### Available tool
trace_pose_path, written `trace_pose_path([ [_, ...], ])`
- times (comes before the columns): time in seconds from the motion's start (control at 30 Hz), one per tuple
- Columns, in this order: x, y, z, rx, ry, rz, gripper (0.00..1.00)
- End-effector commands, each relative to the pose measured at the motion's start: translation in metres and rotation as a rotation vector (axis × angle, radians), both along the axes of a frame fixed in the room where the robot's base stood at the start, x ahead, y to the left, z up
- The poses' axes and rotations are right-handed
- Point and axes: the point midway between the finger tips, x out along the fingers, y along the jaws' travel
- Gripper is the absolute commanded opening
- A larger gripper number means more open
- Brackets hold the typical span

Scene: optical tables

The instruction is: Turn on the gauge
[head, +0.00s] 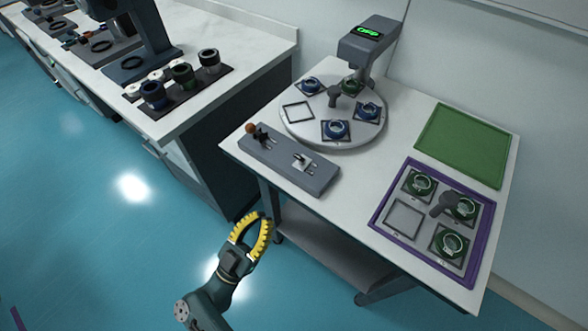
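The gauge (366,48) is a grey post with an overhanging head at the back of the right-hand table. Its small black display (367,32) shows green lettering that looks like "OFF". In front of it, a grey control box (288,166) carries a lever with an orange-brown knob (251,128) at its left end and a small light-coloured switch (302,161) to the right. My gripper (264,217), with yellow fingers, is over the floor in front of the table, apart from the box. It looks empty; its finger gap is unclear.
A round white turntable (312,128) under the gauge head holds several ringed parts on square plates. A purple-rimmed tray (378,213) with similar parts and a green mat (464,145) lie to the right. Another bench (240,52) stands at left.

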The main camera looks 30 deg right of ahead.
Motion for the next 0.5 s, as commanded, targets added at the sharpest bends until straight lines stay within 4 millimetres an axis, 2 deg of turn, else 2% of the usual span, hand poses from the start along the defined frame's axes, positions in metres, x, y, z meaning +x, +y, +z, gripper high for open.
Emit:
trace_pose_path([
  [0.17,0.001,-0.003,0.002,0.000,-0.001,-0.002,0.00],
  [0.27,0.005,-0.012,0.007,0.001,-0.001,-0.003,0.00],
  [0.5,0.025,-0.051,0.031,0.001,-0.003,-0.005,0.00],
])
